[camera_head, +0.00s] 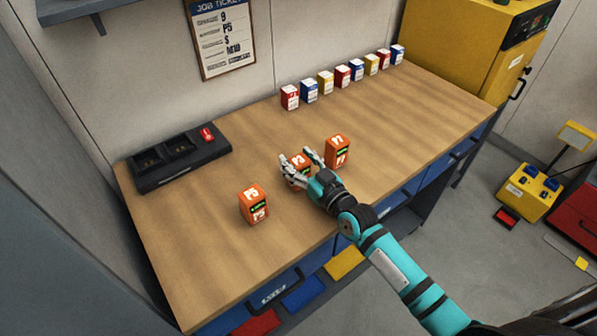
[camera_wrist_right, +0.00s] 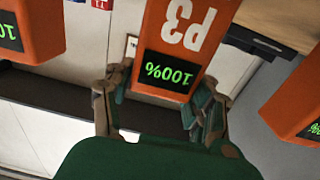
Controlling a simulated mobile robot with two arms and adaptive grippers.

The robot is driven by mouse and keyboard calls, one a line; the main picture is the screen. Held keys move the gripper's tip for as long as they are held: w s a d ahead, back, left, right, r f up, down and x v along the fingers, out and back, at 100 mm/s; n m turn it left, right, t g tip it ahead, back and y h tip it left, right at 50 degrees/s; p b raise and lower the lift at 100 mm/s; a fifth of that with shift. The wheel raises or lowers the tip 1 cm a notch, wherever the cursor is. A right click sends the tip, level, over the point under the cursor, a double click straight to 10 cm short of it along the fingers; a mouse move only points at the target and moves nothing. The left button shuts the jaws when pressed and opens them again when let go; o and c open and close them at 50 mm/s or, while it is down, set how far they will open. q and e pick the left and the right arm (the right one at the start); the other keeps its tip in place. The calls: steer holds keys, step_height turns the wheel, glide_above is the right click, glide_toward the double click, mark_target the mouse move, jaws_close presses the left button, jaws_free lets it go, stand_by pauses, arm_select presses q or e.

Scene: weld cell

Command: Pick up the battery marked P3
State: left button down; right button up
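The orange battery marked P3 (camera_head: 299,161) stands on the wooden workbench (camera_head: 200,235), partly hidden by my right gripper (camera_head: 300,164). In the right wrist view the P3 battery (camera_wrist_right: 185,42) appears upside down, with a green 100% display. My right gripper's fingers (camera_wrist_right: 160,108) are spread on either side of its near end; I see a small gap at the left finger, and contact at the right is unclear. An orange battery marked P5 (camera_head: 254,204) stands to the left, and one marked P7 (camera_head: 337,152) to the right. My left gripper is not in view.
A dark charger (camera_head: 180,160) with bays and a red item sits at the bench's left back. Several small red, blue and yellow boxes (camera_head: 342,77) line the back. A yellow cabinet (camera_head: 470,50) stands at the right. The front-left bench top is clear.

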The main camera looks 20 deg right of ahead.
steer(key=c, duration=0.9)
steer(key=shift+r, duration=0.1)
steer(key=shift+c, duration=0.4)
steer(key=shift+r, duration=0.1)
